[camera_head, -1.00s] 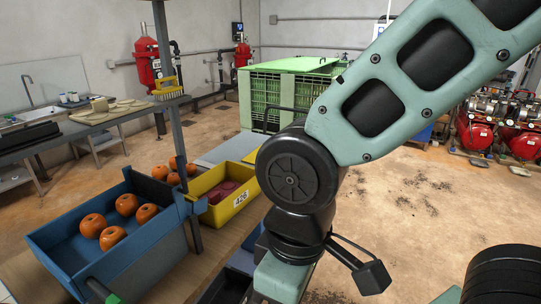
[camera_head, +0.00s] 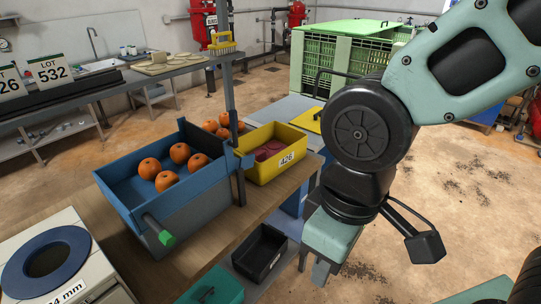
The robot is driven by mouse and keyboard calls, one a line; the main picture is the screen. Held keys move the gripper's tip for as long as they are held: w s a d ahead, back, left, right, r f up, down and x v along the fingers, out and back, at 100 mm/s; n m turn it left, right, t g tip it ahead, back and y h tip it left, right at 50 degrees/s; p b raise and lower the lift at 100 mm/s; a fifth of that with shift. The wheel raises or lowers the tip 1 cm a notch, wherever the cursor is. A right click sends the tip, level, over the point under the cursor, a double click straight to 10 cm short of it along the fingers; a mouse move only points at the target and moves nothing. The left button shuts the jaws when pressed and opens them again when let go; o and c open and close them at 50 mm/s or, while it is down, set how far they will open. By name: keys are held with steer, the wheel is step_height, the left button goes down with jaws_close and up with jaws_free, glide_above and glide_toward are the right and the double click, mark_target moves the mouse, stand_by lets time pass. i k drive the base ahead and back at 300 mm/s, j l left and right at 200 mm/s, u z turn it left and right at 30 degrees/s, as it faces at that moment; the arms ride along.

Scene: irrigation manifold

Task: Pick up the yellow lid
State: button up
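A flat yellow piece (camera_head: 307,120), which looks like the yellow lid, lies on a grey surface behind the yellow bin. My arm stands to its right and may hide part of it. My gripper (camera_head: 312,264) seems to be at the lower end of my arm, below the teal wrist block, right of the black bin. It is nearer to me than the yellow piece and apart from it. Its fingertips are too unclear to show whether it is open or shut.
A blue tray (camera_head: 130,203) with several orange fruits and the yellow bin (camera_head: 285,165) labelled 426 stand on the wooden bench. A black bin (camera_head: 260,254) and a teal box (camera_head: 207,287) sit lower in front.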

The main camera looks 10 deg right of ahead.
mark_target(309, 121)
steer(key=i+l+u, duration=0.1)
steer(key=i+l, duration=0.15)
steer(key=i+l+u, duration=0.1)
steer(key=i+l, duration=0.2)
steer(key=i+l+u, duration=0.15)
steer(key=l, duration=0.3)
steer(key=i+l+u, duration=0.1)
steer(key=i+l, duration=0.2)
steer(key=i+l+u, duration=0.1)
steer(key=i+l, duration=0.15)
steer(key=l, duration=0.25)
steer(key=i+l+u, duration=0.1)
steer(key=l, duration=0.3)
steer(key=i+l+u, duration=0.1)
steer(key=i+l, duration=0.15)
steer(key=l, duration=0.2)
steer(key=i+l+u, duration=0.1)
steer(key=l, duration=0.35)
steer(key=i, duration=0.1)
